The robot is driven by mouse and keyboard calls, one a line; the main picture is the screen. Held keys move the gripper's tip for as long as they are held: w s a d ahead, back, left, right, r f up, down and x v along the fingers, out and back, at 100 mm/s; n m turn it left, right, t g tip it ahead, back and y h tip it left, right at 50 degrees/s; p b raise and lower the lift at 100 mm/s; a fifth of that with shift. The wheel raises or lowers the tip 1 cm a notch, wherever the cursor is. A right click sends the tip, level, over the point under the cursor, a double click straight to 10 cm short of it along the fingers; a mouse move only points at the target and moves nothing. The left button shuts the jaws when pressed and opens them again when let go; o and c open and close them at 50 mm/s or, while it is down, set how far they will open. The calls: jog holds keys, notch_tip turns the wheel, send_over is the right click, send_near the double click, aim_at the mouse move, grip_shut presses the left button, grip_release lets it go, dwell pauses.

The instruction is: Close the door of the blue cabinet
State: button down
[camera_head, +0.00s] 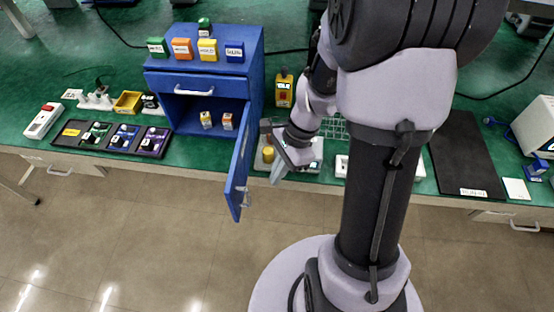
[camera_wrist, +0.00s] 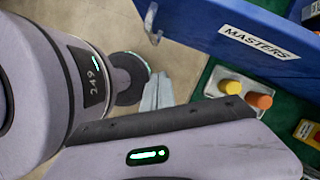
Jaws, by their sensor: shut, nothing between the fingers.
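The blue cabinet (camera_head: 206,62) stands on the green bench, left of centre in the head view. Its door (camera_head: 238,165) is hinged at the right and swung wide open, sticking out past the bench's front edge. The wrist view shows the door (camera_wrist: 235,36) with a "MASTERS" label and a metal handle (camera_wrist: 152,22). My gripper (camera_head: 278,172) is shut and empty, to the right of the open door and apart from it. In the wrist view its fingertips (camera_wrist: 157,92) point towards the floor side, below the handle.
Two small boxes (camera_head: 217,121) stand inside the cabinet. Coloured boxes (camera_head: 182,48) sit on top, above a closed drawer (camera_head: 196,84). A grey plate with yellow and orange knobs (camera_wrist: 228,87) lies beside the door. A dark tray (camera_head: 110,138) lies left. Floor in front is clear.

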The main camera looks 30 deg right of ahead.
jog(key=a+f+b, duration=0.2)
jog(key=a+f, duration=0.1)
jog(key=a, duration=0.2)
jog(key=shift+a, duration=0.15)
